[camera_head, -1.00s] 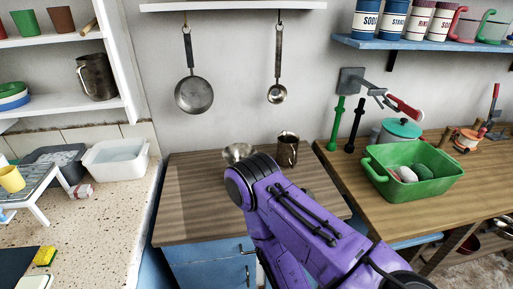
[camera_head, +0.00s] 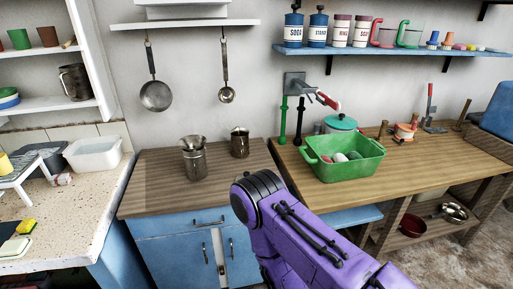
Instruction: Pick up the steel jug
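Several dark steel vessels are in view, and I cannot tell for sure which is the steel jug. A large steel jug with a side handle (camera_head: 75,82) stands upright on the lower white shelf at the left. A smaller steel jug (camera_head: 240,143) stands upright at the back of the wooden worktop in the middle. Left of it, a steel canister (camera_head: 195,163) stands with a funnel-like piece (camera_head: 193,142) in its mouth. My purple arm comes in from the lower right, in front of the worktop. Neither gripper shows.
The wooden worktop (camera_head: 155,195) is clear at its front and left. A green basin (camera_head: 345,165) with rounded things in it stands on the right bench. A pan (camera_head: 156,96) and a ladle (camera_head: 227,95) hang above. A white tub (camera_head: 94,153) is at left.

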